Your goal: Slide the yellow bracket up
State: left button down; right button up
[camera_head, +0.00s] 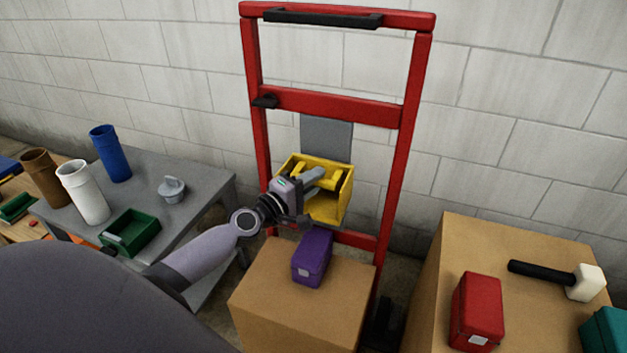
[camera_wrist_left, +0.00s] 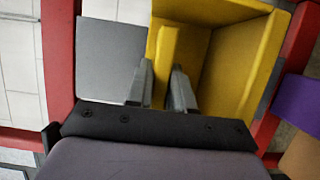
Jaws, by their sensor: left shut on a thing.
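The yellow bracket (camera_head: 331,204) is an open box-like shape on the red upright frame, in front of a grey plate (camera_head: 327,137). In the left wrist view the bracket (camera_wrist_left: 237,62) fills the upper right, with a raised yellow bar between the fingers. My left gripper (camera_head: 315,179) reaches in from the left and is shut on the bracket; its fingers also show in the left wrist view (camera_wrist_left: 161,82). My wrist hides the bracket's left part in the head view. My right gripper is not in view.
The red frame (camera_head: 330,107) stands against a block wall. A purple box (camera_head: 312,257) sits on a cardboard carton (camera_head: 299,310) just below the bracket. A grey table (camera_head: 205,178) with tubes and a green bin (camera_head: 131,232) is left. Another carton (camera_head: 430,275) holds a red box (camera_head: 477,312) and a mallet (camera_head: 560,276).

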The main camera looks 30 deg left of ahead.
pick_arm(q)
jog(key=shift+w+r, duration=0.1)
jog(key=shift+r, duration=0.25)
jog(key=shift+a, duration=0.1)
jog(key=c, duration=1.1)
grip_release()
jog(key=shift+r, duration=0.1)
jog(key=shift+s+f, duration=0.2)
jog(key=s, duration=0.4)
jog(key=s+a, duration=0.1)
jog(key=s, duration=0.1)
jog(key=shift+s+b, duration=0.3)
jog(key=shift+s, duration=0.1)
